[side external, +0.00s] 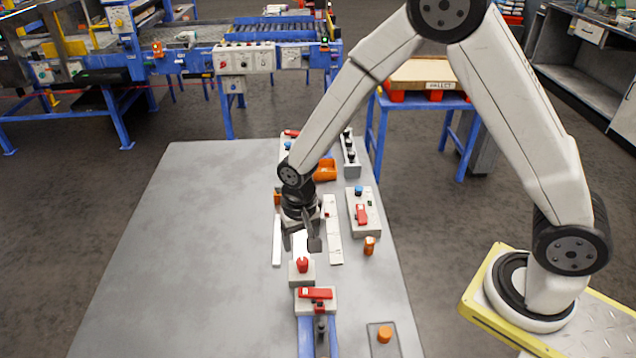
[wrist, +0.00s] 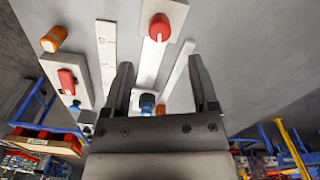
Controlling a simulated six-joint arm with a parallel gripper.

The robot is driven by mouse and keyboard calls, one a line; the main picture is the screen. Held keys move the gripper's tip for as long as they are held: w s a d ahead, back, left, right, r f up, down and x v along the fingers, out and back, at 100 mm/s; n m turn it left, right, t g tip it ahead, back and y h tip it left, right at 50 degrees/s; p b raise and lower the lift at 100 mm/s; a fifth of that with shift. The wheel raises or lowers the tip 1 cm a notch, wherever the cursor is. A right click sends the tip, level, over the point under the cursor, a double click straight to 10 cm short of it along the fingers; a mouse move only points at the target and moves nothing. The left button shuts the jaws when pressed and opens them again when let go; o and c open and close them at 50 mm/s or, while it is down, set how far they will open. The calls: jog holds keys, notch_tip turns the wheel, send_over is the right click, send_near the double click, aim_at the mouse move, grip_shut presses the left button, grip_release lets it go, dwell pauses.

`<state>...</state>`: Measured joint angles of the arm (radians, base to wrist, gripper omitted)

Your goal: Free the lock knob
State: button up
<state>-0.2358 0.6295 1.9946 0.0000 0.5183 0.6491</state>
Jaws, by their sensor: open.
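A red knob (side external: 302,265) stands on a small light block in the side view, just in front of my gripper. I cannot tell for sure that it is the lock knob. In the wrist view the red knob (wrist: 160,27) sits at the top, beyond the fingertips, on a white block with a white strip running from it. My gripper (side external: 301,243) points down over the bench, its fingers apart and empty. In the wrist view my gripper (wrist: 163,88) has a blue knob (wrist: 147,103) showing between its fingers, partly hidden by the gripper body.
Two white rails (side external: 334,230) flank the strip. A box with a red handle (side external: 362,213) and an orange cylinder (side external: 369,246) stand to the right. A second red handle (side external: 315,293) lies in front, and an orange button (side external: 384,335) at front right. The bench's left side (side external: 190,250) is clear.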

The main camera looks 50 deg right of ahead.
aim_at(302, 260)
jog(key=shift+f, duration=0.1)
jog(key=shift+f, duration=3.8)
grip_shut()
